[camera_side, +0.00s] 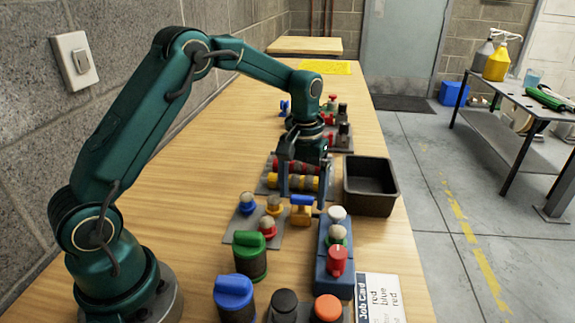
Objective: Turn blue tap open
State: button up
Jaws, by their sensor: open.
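A small blue fitting (284,107), with a tap-like shape, stands at the far part of the bench, left of my gripper's wrist. A larger dark cylinder with a ridged blue top (233,291) stands at the near end. I cannot tell for certain which is the blue tap, or how either is turned. My gripper (304,194) points down over the middle of the bench, with its fingers apart around the area of the red and yellow rollers. Nothing is clearly held between the fingers. It is well short of the near blue top and in front of the far blue fitting.
A black bin (370,186) stands right of my gripper. A green-topped cylinder (249,256), a grey plate (252,229) with coloured knobs, a blue block (335,275) with knobs and a job card (381,298) crowd the near end. The bench's left side is clear.

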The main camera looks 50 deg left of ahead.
jog(key=m, duration=1.4)
jog(key=shift+t, duration=0.5)
jog(key=r, duration=0.8)
jog(key=shift+d+r, duration=0.1)
jog(key=shift+d, duration=0.2)
notch_tip(320, 180, up, 4)
jog(key=t, duration=0.1)
send_over(304, 199)
jog(key=s+d, duration=0.1)
jog(key=s, duration=0.1)
jog(key=s+d+r+n+t, duration=0.1)
jog(key=s+d+r, duration=0.1)
jog(key=s+r, duration=0.15)
jog(key=s+d+f+n+t, duration=0.1)
jog(key=s+f+n, duration=0.1)
jog(key=s+n, duration=0.35)
jog(key=s+d+f+n+t, duration=0.1)
jog(key=s+f+n+t, duration=0.15)
jog(key=s, duration=0.55)
notch_tip(304, 199, up, 6)
jog(key=w+g, duration=0.1)
jog(key=g, duration=0.3)
jog(key=shift+w+a, duration=0.2)
jog(key=shift+a, duration=0.1)
